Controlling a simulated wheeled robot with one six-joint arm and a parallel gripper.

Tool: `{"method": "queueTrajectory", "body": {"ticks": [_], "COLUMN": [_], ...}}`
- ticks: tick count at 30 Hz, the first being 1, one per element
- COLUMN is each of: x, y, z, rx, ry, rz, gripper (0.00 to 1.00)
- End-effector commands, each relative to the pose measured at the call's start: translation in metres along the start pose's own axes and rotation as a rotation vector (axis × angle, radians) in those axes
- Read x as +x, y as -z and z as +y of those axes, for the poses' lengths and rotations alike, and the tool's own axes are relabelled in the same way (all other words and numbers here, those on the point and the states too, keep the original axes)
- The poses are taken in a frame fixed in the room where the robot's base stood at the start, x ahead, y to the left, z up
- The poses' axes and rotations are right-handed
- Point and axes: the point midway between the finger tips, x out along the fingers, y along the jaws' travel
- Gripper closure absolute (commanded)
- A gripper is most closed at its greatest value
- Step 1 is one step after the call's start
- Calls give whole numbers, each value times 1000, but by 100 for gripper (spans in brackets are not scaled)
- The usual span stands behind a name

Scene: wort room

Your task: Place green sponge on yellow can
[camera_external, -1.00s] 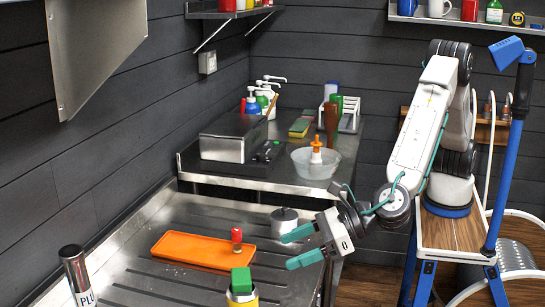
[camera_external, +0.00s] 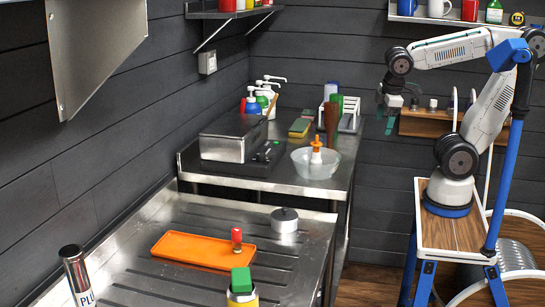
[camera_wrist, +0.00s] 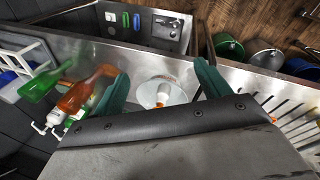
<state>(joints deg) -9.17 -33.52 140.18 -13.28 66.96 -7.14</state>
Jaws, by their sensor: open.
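The green sponge (camera_external: 241,279) sits on top of the yellow can (camera_external: 243,298) at the front edge of the metal drainboard in the external view. The can's lower part is cut off by the picture's bottom edge. My gripper (camera_external: 390,124) is raised in front of the back wall, well away from the sponge and can, with its fingers pointing down. In the wrist view its teal fingers (camera_wrist: 162,84) are spread apart with nothing held between them. I cannot make out the sponge or can in the wrist view.
An orange tray (camera_external: 190,251) with a red-topped item (camera_external: 236,240) and a metal canister (camera_external: 284,220) stand on the drainboard. A clear bowl (camera_external: 301,165) holding an orange-topped bottle (camera_external: 316,152) is on the back counter, near a brown bottle (camera_external: 331,125). The front-right drainboard is clear.

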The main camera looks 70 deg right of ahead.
Motion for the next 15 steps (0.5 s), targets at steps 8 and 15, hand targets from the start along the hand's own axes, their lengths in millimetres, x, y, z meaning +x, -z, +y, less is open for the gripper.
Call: {"method": "queueTrajectory", "body": {"ticks": [8,15], "x": [8,9], "y": [-58,-60], "z": [-27,-29], "rx": [360,380], "ry": [183,195], "rz": [-3,-4], "gripper": [24,24]}}
